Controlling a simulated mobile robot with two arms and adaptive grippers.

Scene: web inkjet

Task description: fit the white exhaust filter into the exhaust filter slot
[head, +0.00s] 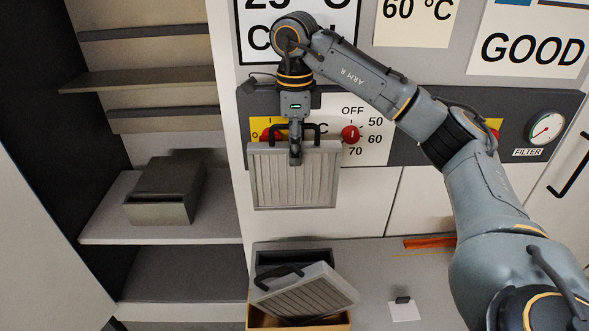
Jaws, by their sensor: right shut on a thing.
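My right gripper (295,158) is shut on the black handle of a white pleated filter (294,184). The filter hangs upright in front of the machine's control panel, above the counter. A second, greyer pleated filter (312,292) with a black handle lies tilted below it, over a brown box (336,323). A dark grey open frame or recess (280,259) shows behind that second filter, partly covered by it. I cannot tell whether this is the exhaust filter slot. My left gripper is not in view.
The panel has red knobs (350,134) and a filter gauge (546,128). A dark box (166,190) stands on the shelf at left. A small white card with a black clip (404,310) and an orange strip (430,243) lie on the grey counter (375,268).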

